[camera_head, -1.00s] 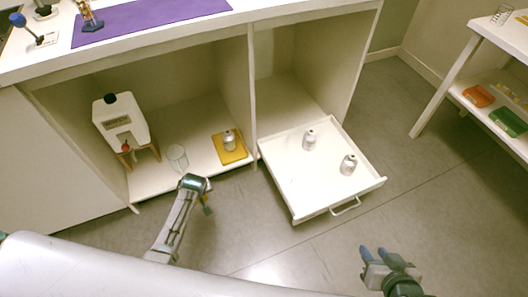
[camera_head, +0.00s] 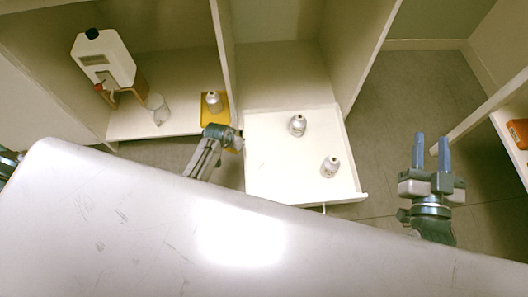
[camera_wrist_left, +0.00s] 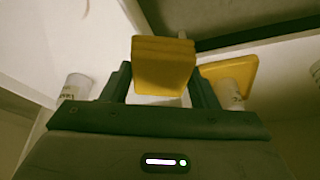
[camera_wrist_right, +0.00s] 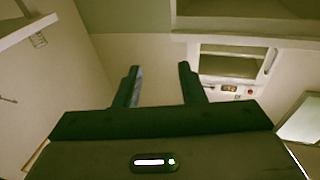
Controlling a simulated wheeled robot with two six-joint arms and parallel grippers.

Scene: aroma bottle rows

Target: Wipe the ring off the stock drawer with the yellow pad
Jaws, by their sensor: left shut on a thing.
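The white stock drawer (camera_head: 285,178) stands pulled out of the cabinet, with two silver-capped bottles, one further back (camera_head: 297,125) and one nearer the front right (camera_head: 330,167). I cannot make out a ring on its floor. My left gripper (camera_head: 236,139) is at the drawer's left edge. It is shut on the yellow pad (camera_wrist_left: 163,65), which shows as a thick block between the fingers in the left wrist view. I cannot tell whether the pad touches the drawer. My right gripper (camera_head: 432,147) is open and empty, over the floor right of the drawer.
Left of the drawer, the cabinet shelf (camera_head: 180,127) holds a white dispenser (camera_head: 105,62), a clear beaker (camera_head: 158,109) and a bottle (camera_head: 213,101) on a yellow mat (camera_head: 206,119). A divider (camera_head: 224,60) separates the two bays. A shelf unit (camera_head: 508,130) stands at the right.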

